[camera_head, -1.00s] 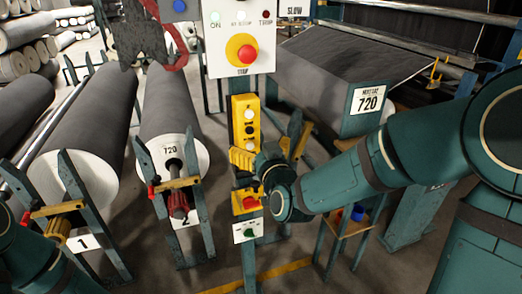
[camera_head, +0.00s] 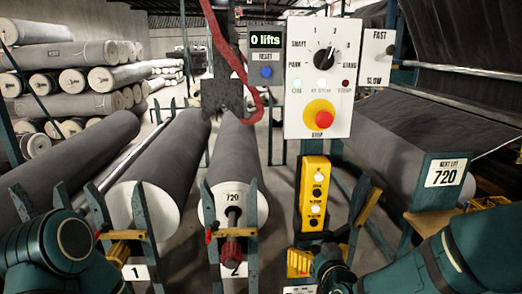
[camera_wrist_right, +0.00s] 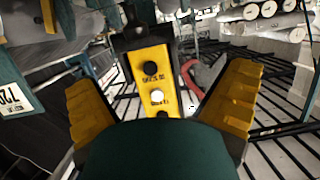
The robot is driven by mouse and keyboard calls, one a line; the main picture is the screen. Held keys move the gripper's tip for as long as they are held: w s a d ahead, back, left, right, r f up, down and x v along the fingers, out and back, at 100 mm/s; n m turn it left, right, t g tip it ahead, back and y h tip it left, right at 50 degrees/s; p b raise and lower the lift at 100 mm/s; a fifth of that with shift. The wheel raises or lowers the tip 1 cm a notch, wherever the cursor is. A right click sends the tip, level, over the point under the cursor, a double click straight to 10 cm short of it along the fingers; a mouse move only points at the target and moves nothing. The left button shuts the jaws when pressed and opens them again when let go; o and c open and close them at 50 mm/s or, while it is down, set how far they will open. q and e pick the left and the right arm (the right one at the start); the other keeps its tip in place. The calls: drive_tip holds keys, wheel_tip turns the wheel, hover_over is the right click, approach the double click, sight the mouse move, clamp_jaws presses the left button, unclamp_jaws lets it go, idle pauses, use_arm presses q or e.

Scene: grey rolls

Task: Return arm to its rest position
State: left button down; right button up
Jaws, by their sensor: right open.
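My right arm (camera_head: 455,260) comes in from the lower right of the head view. Its gripper (camera_head: 322,262) is low in the middle, just below the yellow push-button pendant (camera_head: 314,195). In the right wrist view the yellow fingers (camera_wrist_right: 163,100) are spread wide. The pendant (camera_wrist_right: 158,82) shows beyond and between them, with a clear gap to each finger. No object is held.
A control panel (camera_head: 320,75) with a red stop button stands above the pendant. Grey rolls (camera_head: 165,170) lie on stands at left, one labelled 720 (camera_head: 232,196). A grey roll with a "next lot 720" sign (camera_head: 446,172) is at right. A red hook cable (camera_head: 225,45) hangs at top.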

drive_tip(key=s+a+f+g+y, duration=0.1)
drive_tip(key=s+f+g, duration=0.2)
drive_tip(key=f, duration=0.6)
drive_tip(key=s+a+f+g, duration=0.1)
drive_tip(key=s+f+g, duration=0.25)
drive_tip(key=f, duration=0.55)
drive_tip(key=s+a+f+m+g+y, duration=0.1)
drive_tip(key=s+a+f+m+g, duration=0.1)
drive_tip(key=s+f+g, duration=0.4)
drive_tip(key=s+a+f, duration=0.1)
drive_tip(key=s+f, duration=0.4)
drive_tip(key=s, duration=0.1)
drive_tip(key=shift+s+a+f, duration=0.15)
drive_tip(key=shift+s+f, duration=0.05)
drive_tip(key=shift+f, duration=0.2)
drive_tip(key=shift+g, duration=0.25)
